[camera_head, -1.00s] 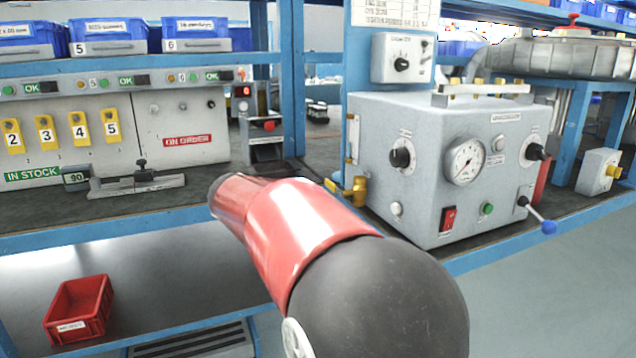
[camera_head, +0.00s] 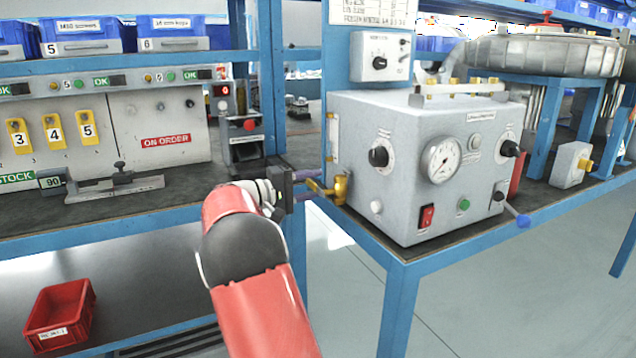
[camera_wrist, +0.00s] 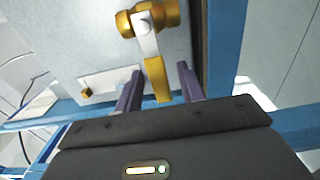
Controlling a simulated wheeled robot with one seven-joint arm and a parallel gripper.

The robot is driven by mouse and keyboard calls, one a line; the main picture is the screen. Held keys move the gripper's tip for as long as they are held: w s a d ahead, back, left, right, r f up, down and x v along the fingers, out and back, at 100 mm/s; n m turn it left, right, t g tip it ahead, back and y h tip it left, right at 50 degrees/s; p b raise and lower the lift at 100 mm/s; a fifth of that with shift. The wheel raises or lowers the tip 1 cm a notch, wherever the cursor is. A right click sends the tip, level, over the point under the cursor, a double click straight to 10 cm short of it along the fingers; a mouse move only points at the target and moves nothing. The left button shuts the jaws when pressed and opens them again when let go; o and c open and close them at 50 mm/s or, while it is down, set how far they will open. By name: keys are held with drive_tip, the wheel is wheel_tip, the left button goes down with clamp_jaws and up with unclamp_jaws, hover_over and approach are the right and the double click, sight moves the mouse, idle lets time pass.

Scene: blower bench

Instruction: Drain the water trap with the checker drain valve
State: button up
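The checker (camera_head: 420,165) is a grey box with a gauge and knobs on the bench corner. Its brass drain valve (camera_head: 342,188) sits low on its left side. In the wrist view the valve has a brass body (camera_wrist: 165,16) and a pale lever with a yellow end (camera_wrist: 157,80). My gripper (camera_head: 318,184) is at the valve, with its purple fingers apart. In the wrist view my gripper (camera_wrist: 160,74) has one finger on each side of the lever's yellow end, with gaps visible. I cannot make out the water trap for certain.
A blue bench post (camera_head: 398,305) and frame edge lie below the checker. A blue-tipped lever (camera_head: 522,221) sticks out at its front right. The left bench holds a gauge fixture (camera_head: 118,183). A red bin (camera_head: 60,318) is on the lower shelf.

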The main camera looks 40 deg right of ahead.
drive_tip(key=shift+x, duration=0.95)
drive_tip(key=shift+c, duration=0.5)
clamp_jaws()
